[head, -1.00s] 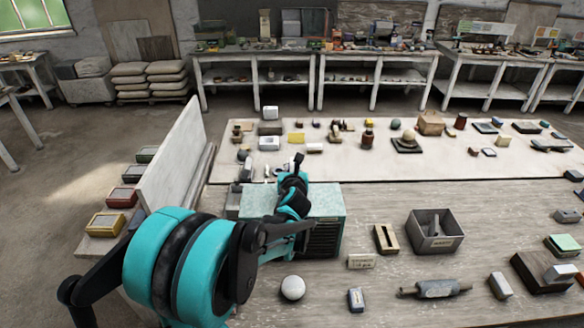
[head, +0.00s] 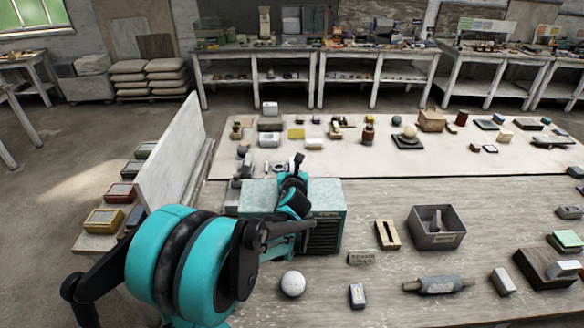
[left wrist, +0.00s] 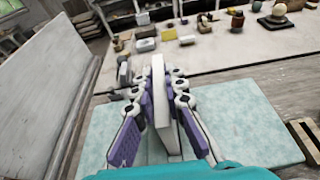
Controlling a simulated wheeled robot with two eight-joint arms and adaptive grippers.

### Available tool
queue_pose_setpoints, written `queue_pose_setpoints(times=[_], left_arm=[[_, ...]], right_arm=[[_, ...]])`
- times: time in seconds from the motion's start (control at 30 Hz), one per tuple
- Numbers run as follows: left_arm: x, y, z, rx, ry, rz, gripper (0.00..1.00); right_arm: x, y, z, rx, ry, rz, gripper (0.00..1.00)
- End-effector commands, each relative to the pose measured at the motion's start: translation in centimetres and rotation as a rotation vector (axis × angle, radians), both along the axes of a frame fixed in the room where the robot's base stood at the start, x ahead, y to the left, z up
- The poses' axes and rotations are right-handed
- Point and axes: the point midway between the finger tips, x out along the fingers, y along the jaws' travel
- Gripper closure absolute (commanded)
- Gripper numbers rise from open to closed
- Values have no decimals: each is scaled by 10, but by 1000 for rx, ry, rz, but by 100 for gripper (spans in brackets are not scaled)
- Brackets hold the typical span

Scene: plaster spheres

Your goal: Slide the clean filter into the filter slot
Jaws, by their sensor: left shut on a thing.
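A pale, thin flat panel (left wrist: 160,108), which I take to be the clean filter, stands on edge between the purple-padded fingers of my left gripper (left wrist: 163,95) in the left wrist view. In the head view the left gripper (head: 297,165) is over the back of a teal box (head: 325,197), pointing away from me; what it holds cannot be made out there. The box has a dark slatted grille (head: 322,237) on its front. Its pale teal top (left wrist: 245,130) lies below the gripper in the left wrist view. The filter slot is not clearly visible. My right gripper is not in view.
A white upright board (head: 172,155) stands left of the box. Beyond it are several colour-framed blocks, one yellow (head: 104,219). A white ball (head: 293,283), slotted wooden block (head: 387,235) and grey bin (head: 437,240) stand on the bench in front and to the right.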

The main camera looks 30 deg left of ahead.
Motion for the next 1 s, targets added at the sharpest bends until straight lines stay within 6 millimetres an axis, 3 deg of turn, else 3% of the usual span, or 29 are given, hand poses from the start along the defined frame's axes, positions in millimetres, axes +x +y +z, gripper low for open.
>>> queue_pose_setpoints(times=[0.67, 0.7, 0.8, 1.0], left_arm=[[0, 0, -18, 0, 0, 0, 100], [0, 0, -18, 0, 0, 0, 86], [0, 0, -17, 0, 0, 0, 65], [0, 0, -17, 0, 0, 0, 65]], right_arm=[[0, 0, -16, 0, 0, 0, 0], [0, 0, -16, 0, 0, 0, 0], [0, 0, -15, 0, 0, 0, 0], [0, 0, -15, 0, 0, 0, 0]])
